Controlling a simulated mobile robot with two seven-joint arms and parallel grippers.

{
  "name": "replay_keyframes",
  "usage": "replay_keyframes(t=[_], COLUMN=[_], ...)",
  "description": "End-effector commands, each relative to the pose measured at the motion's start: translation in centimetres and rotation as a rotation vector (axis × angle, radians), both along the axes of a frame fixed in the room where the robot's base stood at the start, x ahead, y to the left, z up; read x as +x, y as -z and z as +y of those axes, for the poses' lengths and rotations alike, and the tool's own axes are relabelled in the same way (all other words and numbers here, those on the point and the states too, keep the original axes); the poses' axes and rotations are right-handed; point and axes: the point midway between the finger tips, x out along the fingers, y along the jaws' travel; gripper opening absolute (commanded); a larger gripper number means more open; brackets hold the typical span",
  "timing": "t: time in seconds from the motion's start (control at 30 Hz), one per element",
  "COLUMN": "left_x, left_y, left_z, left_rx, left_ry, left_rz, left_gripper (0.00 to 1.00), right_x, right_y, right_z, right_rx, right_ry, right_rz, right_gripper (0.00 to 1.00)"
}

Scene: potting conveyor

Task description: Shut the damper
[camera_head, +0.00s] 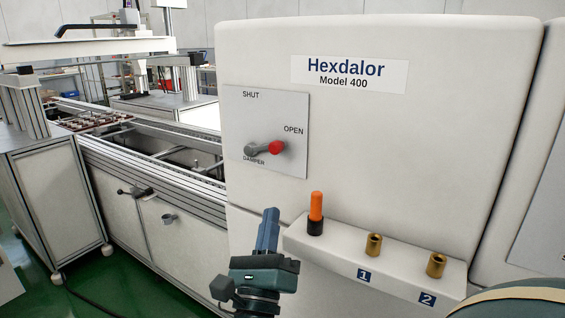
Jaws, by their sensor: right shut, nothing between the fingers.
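The damper lever (264,148) is on a grey panel (240,112) on the front of the white Hexdalor machine. It has a grey pivot and arm and a red knob at its right end. The knob is just below the word OPEN, and the lever lies nearly level. The word SHUT is at the panel's top left. My right gripper (268,218) is below the panel, fingers pointing up, shut and empty, apart from the lever. My left gripper is not in view.
A white ledge (330,249) juts out right of my gripper. It carries an orange-topped plug (316,210) and two brass fittings (374,244), labelled 1 and 2. A conveyor frame (150,150) stands at the left. The space before the panel is clear.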

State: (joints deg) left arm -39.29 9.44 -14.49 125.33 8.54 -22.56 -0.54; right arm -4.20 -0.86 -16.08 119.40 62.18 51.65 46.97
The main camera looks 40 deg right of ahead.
Motion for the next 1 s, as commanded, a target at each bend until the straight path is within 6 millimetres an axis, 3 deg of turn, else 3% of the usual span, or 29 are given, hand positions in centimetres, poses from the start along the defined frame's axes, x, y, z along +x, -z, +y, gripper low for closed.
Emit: replay_keyframes(t=[0.47, 1.0], left_x=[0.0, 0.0], left_y=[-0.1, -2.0], left_z=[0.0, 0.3], left_rx=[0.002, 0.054], left_ry=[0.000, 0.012], left_rz=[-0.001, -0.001], left_gripper=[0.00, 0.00], right_x=[0.2, 5.1], right_y=[-0.3, -5.2], right_z=[-0.2, -5.0], right_rx=[-0.001, -0.002], right_ry=[0.000, 0.001], right_rz=[-0.001, -0.002], right_gripper=[0.00, 0.00])
